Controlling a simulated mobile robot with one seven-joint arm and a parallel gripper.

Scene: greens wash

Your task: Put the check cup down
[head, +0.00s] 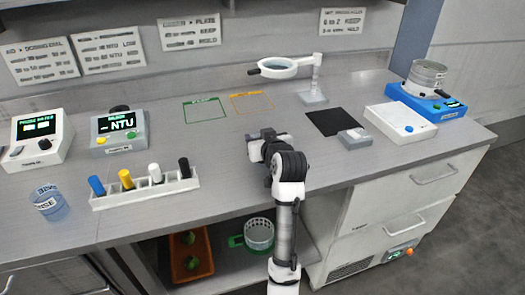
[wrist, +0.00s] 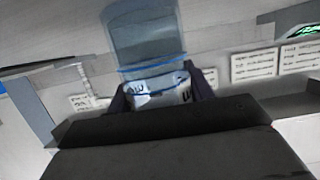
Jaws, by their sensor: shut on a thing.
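My gripper (head: 262,142) reaches out over the middle of the counter in the head view. In the wrist view my gripper (wrist: 162,88) is shut on a clear bluish cup (wrist: 145,40), with one dark finger on each side. The cup has a blue band and a white label with dark letters that I cannot read fully. I take it to be the check cup. In the head view my arm and gripper hide the held cup, so its height over the counter cannot be told.
Green (head: 204,108) and orange (head: 251,102) outlined areas lie bare behind my gripper. A black mat (head: 325,123) and magnifier stand (head: 313,97) are to the right. A rinse cup (head: 50,206), a rack of pens (head: 135,195) and a turbidity meter (head: 118,140) are left.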

